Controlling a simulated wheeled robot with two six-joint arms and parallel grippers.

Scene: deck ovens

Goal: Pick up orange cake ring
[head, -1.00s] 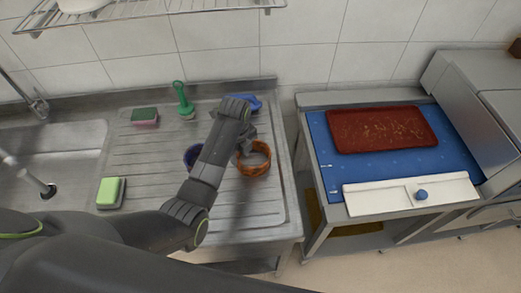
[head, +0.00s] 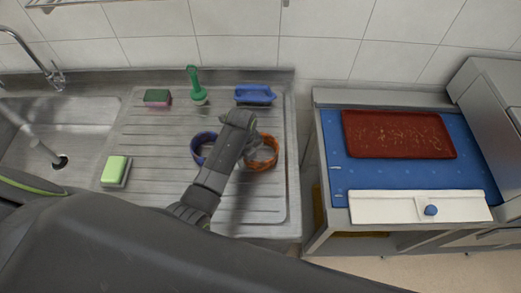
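The orange cake ring (head: 274,155) lies on the ribbed steel drainboard, with its left part hidden behind my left gripper. My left gripper (head: 249,146) is over the left side of the ring, pointing down at its rim. Its fingertips are largely hidden by the wrist, so I cannot tell whether they are open or shut on the rim. A dark blue ring (head: 197,150) stands just left of the orange one, partly covered by my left arm. My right gripper is not in view.
A sink (head: 60,125) is at left. At right, a red tray (head: 398,134) rests on a blue-topped counter (head: 410,175).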

